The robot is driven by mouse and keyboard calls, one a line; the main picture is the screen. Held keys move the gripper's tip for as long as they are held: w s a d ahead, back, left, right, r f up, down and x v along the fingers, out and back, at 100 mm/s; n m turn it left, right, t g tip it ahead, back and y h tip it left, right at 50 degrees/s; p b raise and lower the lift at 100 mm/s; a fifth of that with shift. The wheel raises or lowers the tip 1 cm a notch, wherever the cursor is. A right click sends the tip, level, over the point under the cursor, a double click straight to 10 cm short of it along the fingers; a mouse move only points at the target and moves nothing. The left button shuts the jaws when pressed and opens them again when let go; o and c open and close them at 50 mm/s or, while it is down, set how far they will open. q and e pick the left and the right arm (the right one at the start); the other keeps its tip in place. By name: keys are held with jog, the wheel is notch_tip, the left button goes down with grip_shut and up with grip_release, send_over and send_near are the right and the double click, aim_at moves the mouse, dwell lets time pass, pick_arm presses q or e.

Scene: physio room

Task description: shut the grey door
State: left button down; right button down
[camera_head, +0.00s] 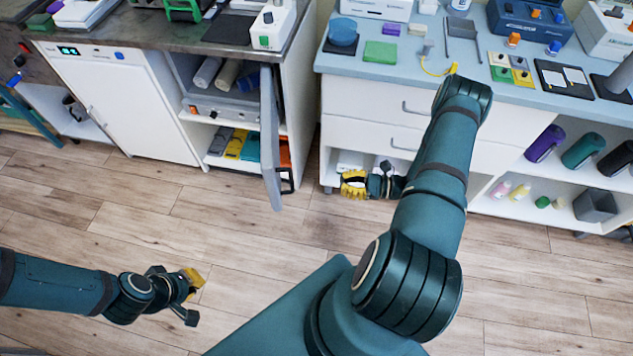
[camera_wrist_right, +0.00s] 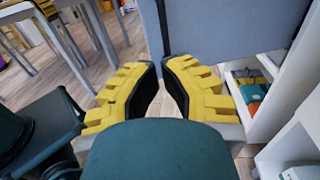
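The grey door (camera_head: 270,138) belongs to the low cabinet at the left and stands swung open, its free edge pointing towards me. In the right wrist view the grey door (camera_wrist_right: 232,28) rises beyond the fingertips. My right gripper (camera_head: 352,184) is to the right of the door, in front of the drawer unit, apart from the door in the head view. In its wrist view the right gripper (camera_wrist_right: 160,68) has a narrow gap between its yellow fingers, with nothing held. My left gripper (camera_head: 196,296) is low at the left, looks open and empty, over the floor.
The open cabinet (camera_head: 196,165) holds rolls on a shelf and coloured items below. A white appliance front (camera_head: 117,92) is to its left. The blue-topped drawer unit (camera_head: 345,65) stands to the right, close to my right arm. The wooden floor (camera_head: 240,235) before the door is clear.

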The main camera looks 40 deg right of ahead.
jog(key=x, duration=1.3)
jog(key=shift+a+b, duration=0.2)
jog(key=shift+b, duration=0.2)
jog(key=shift+w, duration=0.1)
